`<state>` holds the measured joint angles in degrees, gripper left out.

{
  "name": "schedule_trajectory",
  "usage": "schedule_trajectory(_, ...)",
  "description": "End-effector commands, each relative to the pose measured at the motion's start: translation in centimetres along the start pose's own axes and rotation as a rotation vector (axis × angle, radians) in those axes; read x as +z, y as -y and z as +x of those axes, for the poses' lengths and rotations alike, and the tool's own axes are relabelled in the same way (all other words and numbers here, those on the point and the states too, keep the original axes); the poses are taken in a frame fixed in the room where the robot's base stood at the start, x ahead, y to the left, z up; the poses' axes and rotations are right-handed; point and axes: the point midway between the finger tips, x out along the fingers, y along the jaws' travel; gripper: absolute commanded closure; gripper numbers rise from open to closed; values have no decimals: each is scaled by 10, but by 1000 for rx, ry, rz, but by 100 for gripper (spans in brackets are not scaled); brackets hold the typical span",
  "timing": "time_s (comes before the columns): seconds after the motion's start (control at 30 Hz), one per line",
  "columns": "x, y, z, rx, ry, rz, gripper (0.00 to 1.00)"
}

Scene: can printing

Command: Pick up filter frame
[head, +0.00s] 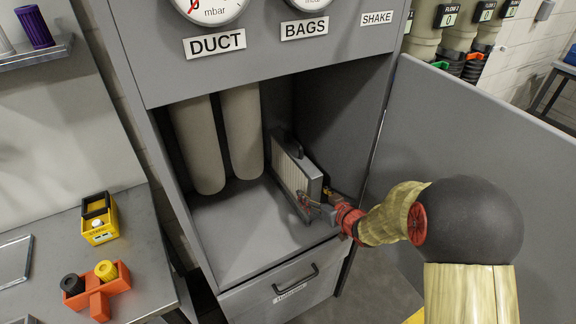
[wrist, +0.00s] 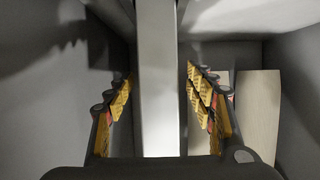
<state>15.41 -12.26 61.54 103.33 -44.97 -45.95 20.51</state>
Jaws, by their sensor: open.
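The filter frame (head: 299,172) is a grey-rimmed panel with a pale pleated face and a dark handle on top. It stands upright on the cabinet floor, toward the right side. My gripper (head: 317,202) is at its near edge, inside the cabinet opening. In the wrist view the filter frame (wrist: 158,85) is a pale vertical bar between my two fingers. The fingers are open, one on each side, with a visible gap on both sides. The far part of the frame is hidden in that view.
Two pale filter bags (head: 222,140) hang at the cabinet's left. The cabinet floor (head: 235,235) before them is clear. An open door (head: 480,160) stands to the right of the cabinet. A drawer (head: 290,287) is below. A side bench (head: 145,235) at left holds a yellow device and orange parts.

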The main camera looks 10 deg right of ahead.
Motion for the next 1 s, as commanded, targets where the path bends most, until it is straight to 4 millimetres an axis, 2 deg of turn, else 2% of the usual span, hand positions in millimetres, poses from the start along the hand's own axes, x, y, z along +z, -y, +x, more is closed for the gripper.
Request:
schedule_trajectory(0.17, 2, 0, 8, -2, -2, 1, 45)
schedule_trajectory(0.47, 6, 0, 40, -2, -1, 1, 45)
schedule_trajectory(0.7, 8, -1, 73, -2, -1, 2, 45)
schedule_trajectory(1.0, 5, -1, 78, 0, -1, 1, 45)
